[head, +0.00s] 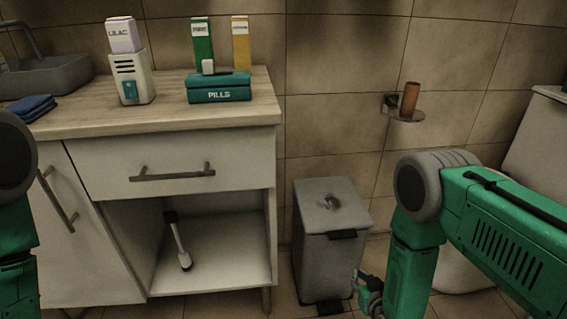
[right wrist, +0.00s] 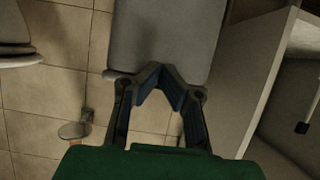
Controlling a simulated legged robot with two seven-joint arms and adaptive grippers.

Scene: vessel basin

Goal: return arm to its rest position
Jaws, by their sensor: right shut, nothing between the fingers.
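My right arm comes in from the right in the head view, with its green forearm bent downward. My right gripper (head: 366,287) is low in front of the grey bin, at its right side. In the right wrist view, my right gripper (right wrist: 160,72) is shut with its fingertips together and nothing held, and the grey bin lies beyond the fingertips. My left arm shows at the left edge of the head view, but its gripper is out of the picture.
A grey lidded bin (head: 320,235) stands beside a wooden-topped cabinet (head: 150,120). A teal pills box (head: 218,95) and several other boxes stand on the counter. A wall holder (head: 410,118) bears a brown roll. A white toilet is at the right.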

